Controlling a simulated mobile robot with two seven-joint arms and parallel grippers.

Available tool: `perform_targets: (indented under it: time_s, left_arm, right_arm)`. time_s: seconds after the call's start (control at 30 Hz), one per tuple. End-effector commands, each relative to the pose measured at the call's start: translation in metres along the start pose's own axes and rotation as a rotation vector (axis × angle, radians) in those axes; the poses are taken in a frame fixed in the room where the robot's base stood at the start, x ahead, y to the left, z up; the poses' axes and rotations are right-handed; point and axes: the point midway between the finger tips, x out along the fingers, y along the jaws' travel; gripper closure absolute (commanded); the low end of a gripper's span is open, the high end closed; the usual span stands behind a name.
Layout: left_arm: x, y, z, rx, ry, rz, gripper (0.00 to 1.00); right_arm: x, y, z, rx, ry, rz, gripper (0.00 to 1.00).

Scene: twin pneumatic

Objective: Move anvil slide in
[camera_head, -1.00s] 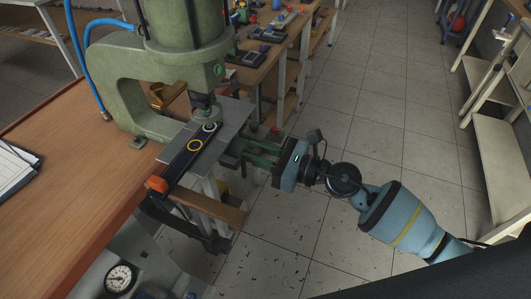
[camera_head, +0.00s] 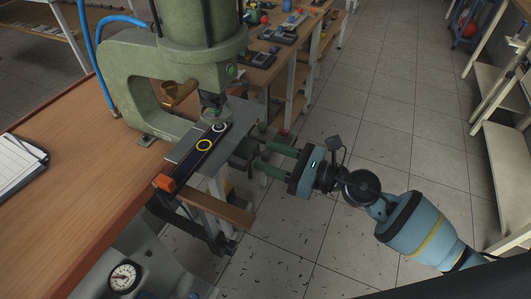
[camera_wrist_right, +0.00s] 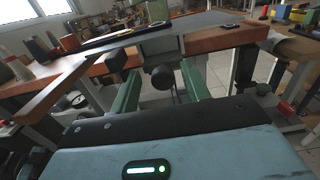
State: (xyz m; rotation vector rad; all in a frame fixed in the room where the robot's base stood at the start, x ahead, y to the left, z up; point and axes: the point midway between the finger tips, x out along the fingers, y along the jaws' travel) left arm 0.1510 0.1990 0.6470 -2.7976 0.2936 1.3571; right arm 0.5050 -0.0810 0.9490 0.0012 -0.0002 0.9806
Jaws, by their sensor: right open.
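The anvil slide (camera_head: 188,166) is a dark bar with a yellow ring, a pale ring near the press ram and an orange end block (camera_head: 165,183). It lies on the grey plate (camera_head: 230,119) under the green press (camera_head: 122,78), its orange end sticking out toward me. My right gripper (camera_head: 260,155) is open, right of the plate. In the right wrist view, its green fingers stand either side of a dark round knob (camera_wrist_right: 163,77) under the bench edge. I cannot tell whether they touch it. My left gripper is not in view.
The wooden bench (camera_head: 80,185) fills the left, with a clipboard (camera_head: 18,160) on it. A pressure gauge (camera_head: 123,277) sits at the lower left. Another bench with parts (camera_head: 275,45) stands behind.

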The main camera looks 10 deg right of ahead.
Motion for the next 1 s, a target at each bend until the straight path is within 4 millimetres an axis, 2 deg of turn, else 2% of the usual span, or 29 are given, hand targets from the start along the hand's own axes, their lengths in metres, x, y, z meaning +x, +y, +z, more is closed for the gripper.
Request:
perform_targets:
  time_s: [0.03,0.2,0.4,1.0]
  left_arm:
    - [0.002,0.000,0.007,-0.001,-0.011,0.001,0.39]
    - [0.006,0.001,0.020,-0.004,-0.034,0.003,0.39]
    - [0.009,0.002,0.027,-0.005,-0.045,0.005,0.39]
    - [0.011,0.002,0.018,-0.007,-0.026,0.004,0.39]
  right_arm:
    - [-0.010,0.000,-0.005,0.002,0.006,-0.002,0.54]
    - [-0.038,-0.002,-0.005,0.001,0.005,-0.005,0.54]
    - [-0.057,-0.004,-0.003,0.001,0.001,-0.009,0.54]
    - [-0.059,-0.004,0.000,0.008,-0.003,-0.012,0.54]
